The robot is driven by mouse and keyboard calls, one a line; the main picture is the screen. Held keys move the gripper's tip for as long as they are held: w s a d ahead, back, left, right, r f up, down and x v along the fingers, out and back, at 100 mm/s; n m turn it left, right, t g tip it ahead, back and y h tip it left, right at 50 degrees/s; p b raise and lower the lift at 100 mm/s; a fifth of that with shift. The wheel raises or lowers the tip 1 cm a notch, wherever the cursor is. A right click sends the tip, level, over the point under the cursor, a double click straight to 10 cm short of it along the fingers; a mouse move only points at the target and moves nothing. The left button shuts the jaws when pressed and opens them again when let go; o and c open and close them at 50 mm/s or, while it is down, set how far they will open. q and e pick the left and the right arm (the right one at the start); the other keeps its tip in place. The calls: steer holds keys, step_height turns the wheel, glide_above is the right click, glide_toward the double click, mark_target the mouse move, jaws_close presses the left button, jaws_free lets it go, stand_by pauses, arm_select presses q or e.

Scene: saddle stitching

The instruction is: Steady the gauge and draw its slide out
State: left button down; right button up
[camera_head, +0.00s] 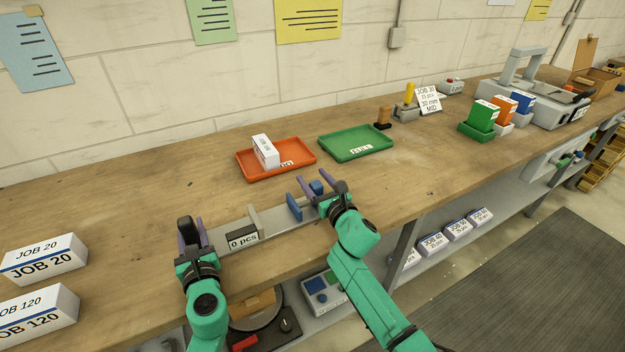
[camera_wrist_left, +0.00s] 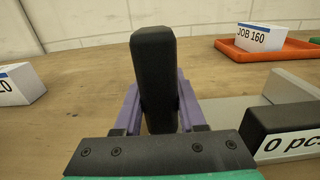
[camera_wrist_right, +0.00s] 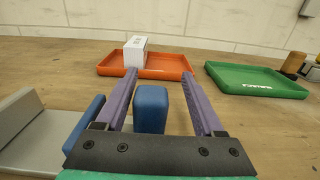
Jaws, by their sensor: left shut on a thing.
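The gauge (camera_head: 267,226) is a grey rail with an upright end plate, lying along the table's front edge. A black display on it reads "0 pcs" (camera_head: 243,238). Its slide is a blue plate (camera_head: 293,207) with a blue knob (camera_head: 316,187). My left gripper (camera_head: 191,232) is shut on the black post (camera_wrist_left: 154,80) at the gauge's left end.
An orange tray (camera_head: 295,169) holding a white box (camera_head: 265,151) and a green tray (camera_head: 340,155) lie behind the gauge. White job boxes (camera_head: 43,259) stand at the left. Small coloured boxes (camera_head: 483,115) stand farther right. Bare wood lies between gauge and trays.

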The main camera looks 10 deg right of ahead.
steer(key=shift+a, duration=0.1)
steer(key=shift+s+f, duration=0.1)
steer(key=shift+s, duration=0.2)
arm_select(q)
steer(key=shift+d, duration=0.1)
arm_select(e)
steer(key=v, duration=1.1)
steer(key=shift+s+d, duration=0.25)
arm_select(q)
steer(key=shift+c, duration=2)
jaws_free()
arm_select(e)
steer(key=shift+w, duration=0.1)
arm_select(q)
steer(key=shift+f, duration=0.1)
